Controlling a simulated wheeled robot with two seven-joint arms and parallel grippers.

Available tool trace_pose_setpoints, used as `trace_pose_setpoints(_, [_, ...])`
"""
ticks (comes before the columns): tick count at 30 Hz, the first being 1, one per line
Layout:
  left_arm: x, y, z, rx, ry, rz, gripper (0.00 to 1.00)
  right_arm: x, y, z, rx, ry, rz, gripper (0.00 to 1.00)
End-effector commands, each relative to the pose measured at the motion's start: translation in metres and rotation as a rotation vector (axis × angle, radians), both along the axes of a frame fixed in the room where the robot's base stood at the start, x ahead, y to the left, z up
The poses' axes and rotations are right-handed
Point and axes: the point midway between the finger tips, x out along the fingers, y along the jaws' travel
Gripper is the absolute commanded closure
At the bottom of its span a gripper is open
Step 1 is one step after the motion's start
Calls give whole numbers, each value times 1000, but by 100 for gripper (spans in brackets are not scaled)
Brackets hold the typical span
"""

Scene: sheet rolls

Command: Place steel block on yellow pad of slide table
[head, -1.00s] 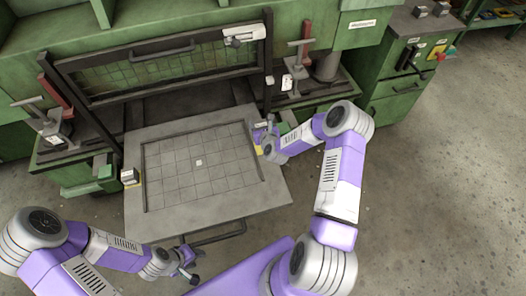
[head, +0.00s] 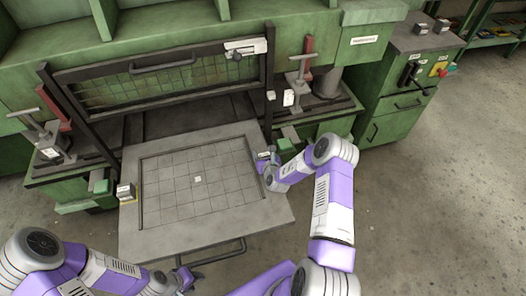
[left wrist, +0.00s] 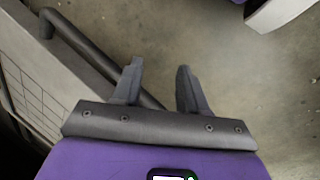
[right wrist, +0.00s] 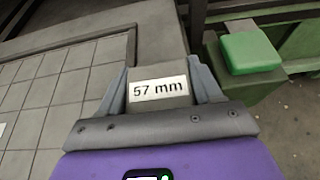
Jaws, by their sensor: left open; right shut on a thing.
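The steel block (right wrist: 158,90), labelled "57 mm", sits between the fingers of my right gripper (right wrist: 160,82). In the head view my right gripper (head: 266,160) is at the right edge of the grey slide table (head: 215,225). It mostly hides the block and any pad there; I cannot tell whether the block touches the table. A second small block (head: 124,190) stands at the table's left edge, by a yellow pad (head: 137,194). My left gripper (left wrist: 157,85) is open and empty beside the table's front handle, and also shows in the head view (head: 192,274).
A front handle (head: 212,252) sticks out from the slide table. Clamps with red levers (head: 308,48) stand on both sides of the green machine. A green block (right wrist: 250,52) lies right of my right gripper. Open floor (head: 420,200) spreads to the right.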

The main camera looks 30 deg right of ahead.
Motion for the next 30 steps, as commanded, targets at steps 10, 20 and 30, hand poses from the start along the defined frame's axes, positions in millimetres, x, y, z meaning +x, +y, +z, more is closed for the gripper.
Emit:
trace_pose_setpoints(10, [0, 0, -2, 0, 0, 0, 57, 3, -1, 0, -5, -13, -1, 100])
trace_pose_setpoints(20, [0, 0, -5, 0, 0, 0, 57, 1, 0, -6, 0, -2, 0, 10])
trace_pose_setpoints(30, [0, 0, -1, 0, 0, 0, 57, 0, 0, -3, -1, -2, 0, 10])
